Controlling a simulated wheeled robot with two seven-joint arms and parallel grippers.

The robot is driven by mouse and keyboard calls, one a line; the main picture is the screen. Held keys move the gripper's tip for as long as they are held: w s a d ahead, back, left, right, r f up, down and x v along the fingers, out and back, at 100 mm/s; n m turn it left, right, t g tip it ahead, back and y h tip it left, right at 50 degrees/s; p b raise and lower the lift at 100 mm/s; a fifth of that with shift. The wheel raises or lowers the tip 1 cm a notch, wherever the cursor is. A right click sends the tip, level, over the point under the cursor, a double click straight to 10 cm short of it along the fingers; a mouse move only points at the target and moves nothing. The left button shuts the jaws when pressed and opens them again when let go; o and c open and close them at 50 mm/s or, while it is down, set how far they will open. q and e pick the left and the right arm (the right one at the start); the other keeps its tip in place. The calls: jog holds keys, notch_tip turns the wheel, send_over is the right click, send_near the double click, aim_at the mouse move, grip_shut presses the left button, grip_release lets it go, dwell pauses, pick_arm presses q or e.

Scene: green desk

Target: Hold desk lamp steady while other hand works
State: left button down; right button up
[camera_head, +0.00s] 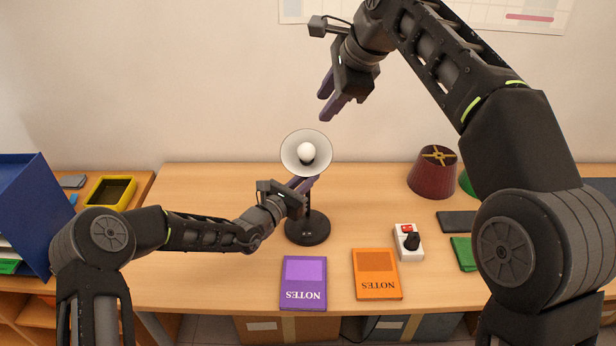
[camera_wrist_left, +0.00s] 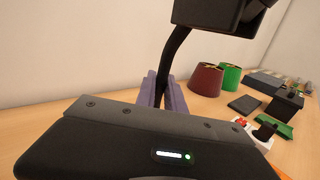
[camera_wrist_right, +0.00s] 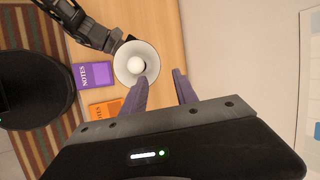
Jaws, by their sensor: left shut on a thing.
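The desk lamp has a round black base (camera_head: 307,229) on the desk, a dark neck and a white-lined open shade (camera_head: 291,150) facing me, with a round white bulb (camera_head: 307,153) inside. My left gripper (camera_head: 304,184) is shut on the lamp's neck below the shade; the left wrist view shows the dark neck (camera_wrist_left: 168,68) between its purple fingers (camera_wrist_left: 163,92). My right gripper (camera_head: 330,100) is raised above the lamp near the wall, fingers apart and empty. In the right wrist view its fingers (camera_wrist_right: 162,85) are spread, with the lamp's shade (camera_wrist_right: 122,62) beyond them.
A purple notebook (camera_head: 304,294) and an orange notebook (camera_head: 376,285) lie in front of the lamp. A white joystick box (camera_head: 408,253) stands to the right. A dark red shade (camera_head: 430,182) stands at back right. A yellow bin (camera_head: 108,178) and blue holder (camera_head: 25,205) are left.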

jog(key=shift+d+f, duration=0.1)
jog(key=shift+d, duration=0.15)
jog(key=shift+c, duration=0.6)
jog(key=shift+m+g+h, duration=0.3)
jog(key=shift+m+g, duration=0.2)
jog(key=shift+m, duration=0.4)
jog(key=w+d+f, duration=0.1)
jog(key=d+f, duration=0.1)
jog(key=w+d+f, duration=0.1)
jog(key=d+f, duration=0.1)
jog(key=f, duration=0.1)
jog(key=w+d+f, duration=0.1)
jog(key=d+f, duration=0.1)
jog(key=d, duration=0.1)
jog(key=shift+w+d+f, duration=0.1)
jog(key=shift+w+f, duration=0.15)
jog(key=shift+f, duration=0.1)
grip_shut()
notch_tip(320, 180, down, 13)
jog(key=w+d+n+g+y, duration=0.2)
jog(key=w+d+n+y, duration=0.1)
jog(key=y, duration=0.5)
notch_tip(320, 180, up, 10)
jog(key=w+a+n+t+y, duration=0.1)
jog(key=a+n+y, duration=0.1)
jog(key=n+y, duration=0.4)
jog(key=shift+a+n+t, duration=0.25)
jog(key=shift+n+t, duration=0.15)
jog(key=shift+n, duration=2)
